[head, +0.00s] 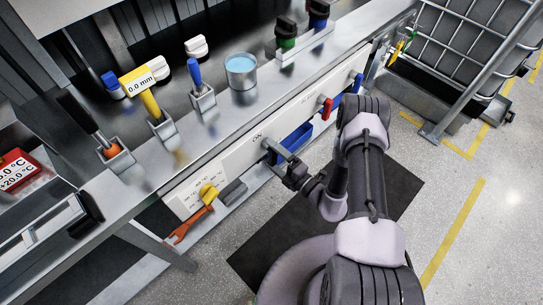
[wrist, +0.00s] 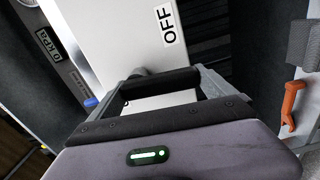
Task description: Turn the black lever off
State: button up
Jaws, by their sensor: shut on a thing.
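The black lever (head: 270,151) is on the white front panel under the steel bench, just below the "ON" label (head: 257,139) in the head view. My gripper (head: 286,172) is at this lever and partly covers it. In the wrist view the lever (wrist: 162,80) shows as a dark bar lying across between the two fingers of my gripper (wrist: 168,88), and the gripper is shut on it. An "OFF" label (wrist: 167,24) is on the white panel beyond it.
A red lever (head: 326,107) and a blue lever (head: 357,82) are further right on the panel. A yellow knob (head: 208,192) and an orange tool (head: 192,225) are to the left. Blue bins (head: 297,137) sit behind my gripper. A wire cage (head: 475,50) stands at right.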

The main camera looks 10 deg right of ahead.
jog(key=shift+w+d+n, duration=0.1)
jog(key=shift+d+n, duration=0.05)
jog(key=shift+n, duration=0.35)
jog(key=o, duration=1.7)
jog(key=shift+o, duration=0.2)
jog(key=p+v, duration=0.4)
jog(key=v, duration=1.3)
jog(key=shift+d, duration=0.2)
